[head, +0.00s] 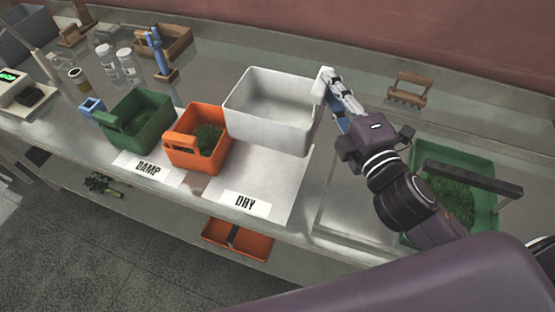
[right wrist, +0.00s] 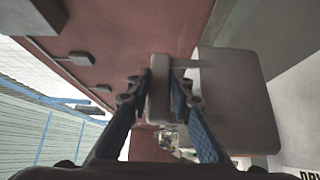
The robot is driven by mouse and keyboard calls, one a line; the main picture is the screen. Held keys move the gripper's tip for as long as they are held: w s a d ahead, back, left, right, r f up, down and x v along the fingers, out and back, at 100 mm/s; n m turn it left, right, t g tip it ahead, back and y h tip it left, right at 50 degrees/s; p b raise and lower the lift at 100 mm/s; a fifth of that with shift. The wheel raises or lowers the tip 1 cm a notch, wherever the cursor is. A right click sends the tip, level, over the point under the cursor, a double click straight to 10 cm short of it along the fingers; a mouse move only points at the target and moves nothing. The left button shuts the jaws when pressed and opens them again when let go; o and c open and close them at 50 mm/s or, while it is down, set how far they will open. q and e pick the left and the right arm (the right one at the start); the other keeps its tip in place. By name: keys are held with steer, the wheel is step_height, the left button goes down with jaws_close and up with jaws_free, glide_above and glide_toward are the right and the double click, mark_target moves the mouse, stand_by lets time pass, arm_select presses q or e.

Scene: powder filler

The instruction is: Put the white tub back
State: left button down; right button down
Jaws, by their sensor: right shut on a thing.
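The empty white tub (head: 265,122) is at the middle of the head view, over the pale mat behind the DRY label (head: 246,204). My right gripper (head: 331,88) is shut on a grip at the tub's right end. In the right wrist view the fingers (right wrist: 158,88) pinch this pale grip, with the tub's wall (right wrist: 232,105) to the right of it. The tub looks roughly upright; I cannot tell whether its base touches the mat. My left gripper is not in view.
An orange tub (head: 181,151) with green stuff stands close left of the white tub. A green tub (head: 148,125) stands by the DAMP label (head: 149,168). Another green tub (head: 487,175) is at the right, beside my right arm. A wooden rack (head: 408,91) stands behind.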

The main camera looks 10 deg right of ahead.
step_height(320, 180, down, 20)
steer(key=b, duration=0.7)
steer(key=shift+s+a+r, duration=0.15)
steer(key=shift+a+r, duration=0.05)
steer(key=c, duration=2.2)
jaws_free()
steer(key=shift+f, duration=0.2)
steer(key=o, duration=0.5)
steer(key=shift+c, duration=0.2)
steer(key=shift+r, duration=0.1)
